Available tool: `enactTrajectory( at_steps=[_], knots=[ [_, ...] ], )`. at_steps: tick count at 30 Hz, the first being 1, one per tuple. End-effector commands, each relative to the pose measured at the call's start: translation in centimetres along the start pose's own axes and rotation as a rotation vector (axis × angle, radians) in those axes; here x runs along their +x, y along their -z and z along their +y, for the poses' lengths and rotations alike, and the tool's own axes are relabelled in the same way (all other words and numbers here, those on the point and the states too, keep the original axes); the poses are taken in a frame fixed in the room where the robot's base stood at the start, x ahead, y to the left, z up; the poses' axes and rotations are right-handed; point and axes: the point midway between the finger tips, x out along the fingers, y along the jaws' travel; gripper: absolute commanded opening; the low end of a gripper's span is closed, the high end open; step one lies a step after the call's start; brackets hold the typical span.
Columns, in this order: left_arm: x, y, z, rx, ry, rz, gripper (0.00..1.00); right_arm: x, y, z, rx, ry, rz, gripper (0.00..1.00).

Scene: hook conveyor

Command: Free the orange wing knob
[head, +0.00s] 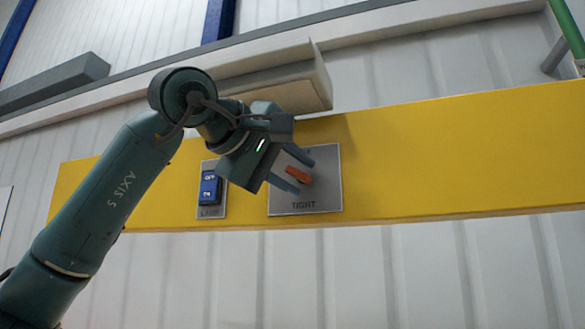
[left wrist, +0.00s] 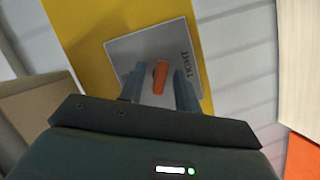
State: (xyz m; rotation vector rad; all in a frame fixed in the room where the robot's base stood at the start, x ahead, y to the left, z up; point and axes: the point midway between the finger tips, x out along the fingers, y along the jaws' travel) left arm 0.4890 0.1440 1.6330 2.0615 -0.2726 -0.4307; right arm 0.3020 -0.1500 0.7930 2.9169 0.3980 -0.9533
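The orange wing knob (head: 298,175) sits on a grey metal plate (head: 328,187) marked TIGHT, fixed to a yellow beam. In the head view the knob is tilted, running from upper left to lower right. My left gripper (head: 292,172) is open in front of the plate, with one finger above the knob and one below. In the left wrist view the knob (left wrist: 160,77) shows between the two spread fingers (left wrist: 158,90), with a gap on each side. I cannot tell how far the fingertips are from the plate. My right gripper is not in view.
A blue OFF switch (head: 209,188) on a small grey plate is left of the TIGHT plate, just below my left wrist. A beige box-like housing (head: 300,88) juts out above the beam. The yellow beam (head: 460,155) is bare to the right.

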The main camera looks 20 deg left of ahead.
Motion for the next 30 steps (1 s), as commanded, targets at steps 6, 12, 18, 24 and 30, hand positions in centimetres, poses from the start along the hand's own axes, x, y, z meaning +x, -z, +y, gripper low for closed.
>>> enactTrajectory(
  at_steps=[6,12,18,24,30],
  knots=[
    [0.0,-0.01,-0.01,0.0,0.0,0.0,0.28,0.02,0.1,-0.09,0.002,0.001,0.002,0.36],
    [-0.03,0.0,-0.01,0.0,0.0,0.0,0.11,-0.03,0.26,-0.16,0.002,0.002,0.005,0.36],
    [-0.04,0.01,-0.01,0.0,0.0,0.0,0.0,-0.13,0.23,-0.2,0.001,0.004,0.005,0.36],
    [-0.04,0.01,-0.03,-0.003,-0.001,0.0,0.0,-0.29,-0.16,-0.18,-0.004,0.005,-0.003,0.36],
    [-0.03,0.0,-0.13,-0.04,-0.017,0.0,0.0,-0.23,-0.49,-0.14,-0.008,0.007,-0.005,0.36]
  ],
)
